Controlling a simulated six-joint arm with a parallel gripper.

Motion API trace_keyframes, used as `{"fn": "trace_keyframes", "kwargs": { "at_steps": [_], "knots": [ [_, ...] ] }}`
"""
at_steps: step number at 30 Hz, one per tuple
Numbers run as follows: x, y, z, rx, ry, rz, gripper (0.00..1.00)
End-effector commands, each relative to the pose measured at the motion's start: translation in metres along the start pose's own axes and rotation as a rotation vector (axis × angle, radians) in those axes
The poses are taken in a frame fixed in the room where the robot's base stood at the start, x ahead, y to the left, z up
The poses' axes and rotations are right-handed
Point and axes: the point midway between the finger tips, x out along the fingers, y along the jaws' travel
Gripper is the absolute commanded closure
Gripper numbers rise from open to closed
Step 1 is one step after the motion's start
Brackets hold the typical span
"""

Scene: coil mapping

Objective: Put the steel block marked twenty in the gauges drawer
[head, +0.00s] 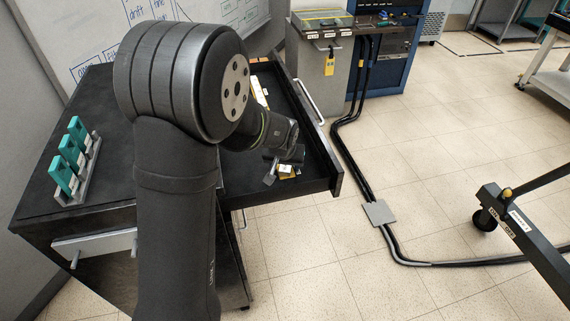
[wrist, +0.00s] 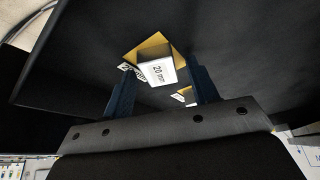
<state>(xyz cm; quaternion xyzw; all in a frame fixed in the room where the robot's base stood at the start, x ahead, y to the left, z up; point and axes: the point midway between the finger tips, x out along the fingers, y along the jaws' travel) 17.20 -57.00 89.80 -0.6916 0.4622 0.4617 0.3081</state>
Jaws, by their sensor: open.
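The steel block marked 20 mm (wrist: 157,71) shows in the wrist view with its labelled pale face toward the camera and a yellow area around its upper side. It lies between and slightly beyond the fingertips of my gripper (wrist: 162,80), with gaps on both sides. My gripper is open and empty. In the head view my gripper (head: 284,164) is low inside the pulled-out drawer (head: 336,165), near its front end. A small yellow-and-pale item shows just below the fingers there. Whether the block rests on the drawer floor is hard to tell.
Another small yellow-and-white piece (wrist: 182,96) lies near the right finger. Pale and yellow items (head: 260,92) lie farther back in the drawer. A rack with teal pieces (head: 75,160) stands on the black cabinet top (head: 110,110).

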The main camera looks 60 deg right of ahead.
Motion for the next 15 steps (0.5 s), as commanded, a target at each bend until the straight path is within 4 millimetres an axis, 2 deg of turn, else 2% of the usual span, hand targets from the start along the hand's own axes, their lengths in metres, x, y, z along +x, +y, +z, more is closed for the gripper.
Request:
{"fn": "trace_keyframes", "kwargs": {
  "at_steps": [5,15],
  "knots": [
    [-0.014,0.0,-0.002,0.0,0.002,0.0,0.46],
    [-0.076,0.0,-0.002,0.0,0.004,0.0,0.46]
  ]
}}
